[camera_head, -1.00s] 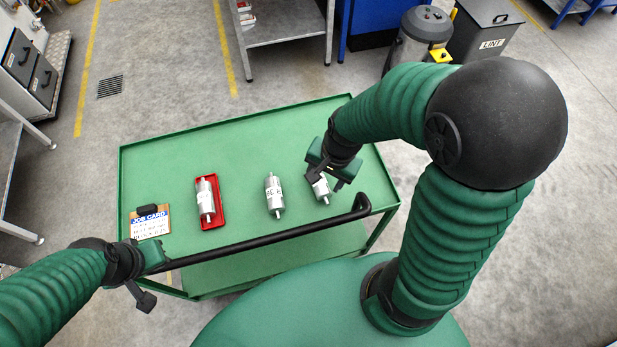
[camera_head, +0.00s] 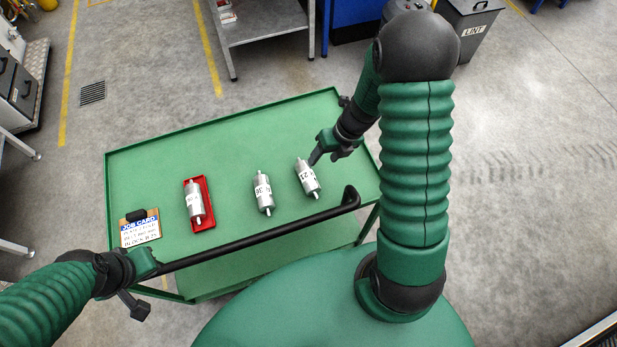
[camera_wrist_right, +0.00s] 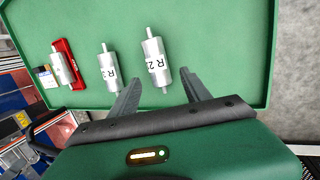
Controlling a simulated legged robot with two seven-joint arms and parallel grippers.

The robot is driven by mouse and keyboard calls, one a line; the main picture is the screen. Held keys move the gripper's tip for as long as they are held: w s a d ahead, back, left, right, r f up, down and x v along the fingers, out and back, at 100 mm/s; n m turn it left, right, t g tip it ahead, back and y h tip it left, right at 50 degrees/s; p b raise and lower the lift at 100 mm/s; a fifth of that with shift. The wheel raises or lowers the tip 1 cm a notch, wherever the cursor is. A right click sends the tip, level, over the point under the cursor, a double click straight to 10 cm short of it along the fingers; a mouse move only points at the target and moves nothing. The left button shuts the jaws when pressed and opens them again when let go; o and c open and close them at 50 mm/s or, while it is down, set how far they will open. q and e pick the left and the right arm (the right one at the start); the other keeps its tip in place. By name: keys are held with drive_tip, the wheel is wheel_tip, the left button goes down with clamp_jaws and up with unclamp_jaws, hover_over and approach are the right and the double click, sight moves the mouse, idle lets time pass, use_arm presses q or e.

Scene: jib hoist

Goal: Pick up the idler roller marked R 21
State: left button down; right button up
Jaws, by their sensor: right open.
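The roller marked R 21 (camera_head: 307,178) is a silver cylinder with a white label and thin end shafts. It lies on the right part of the green cart top, and "21" shows in the head view. In the right wrist view the same roller (camera_wrist_right: 156,62) lies just beyond the fingertips, between their lines. My right gripper (camera_head: 328,156) is open and empty, beside and slightly beyond the roller's far end. Its two fingers also show in the wrist view (camera_wrist_right: 160,92). My left gripper (camera_head: 142,282) is by the cart's near left corner; its jaw opening is unclear.
A second silver roller (camera_head: 264,192) lies left of R 21, its label hard to read. A third roller (camera_head: 194,203) lies in a red tray (camera_head: 208,217). A job card clipboard (camera_head: 140,228) is at the left. A black handle bar (camera_head: 255,234) runs along the near edge.

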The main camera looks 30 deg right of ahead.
sight(310, 174)
drive_tip(key=x, duration=0.4)
drive_tip(key=b+x, duration=0.1)
drive_tip(key=x, duration=0.2)
drive_tip(key=shift+w+a+r, duration=0.1)
drive_tip(key=shift+a+r, duration=0.05)
drive_tip(key=shift+a, duration=0.15)
drive_tip(key=x, duration=0.4)
drive_tip(key=shift+s, duration=0.25)
drive_tip(key=shift+w+f, duration=0.2)
drive_tip(key=shift+f, duration=0.25)
drive_tip(key=shift+a, duration=0.2)
drive_tip(key=c, duration=0.6)
use_arm(q)
drive_tip(key=shift+w+a+f, duration=0.1)
drive_tip(key=shift+a+f, duration=0.15)
drive_tip(key=shift+f, duration=0.75)
use_arm(e)
drive_tip(key=shift+r, duration=0.1)
clamp_jaws()
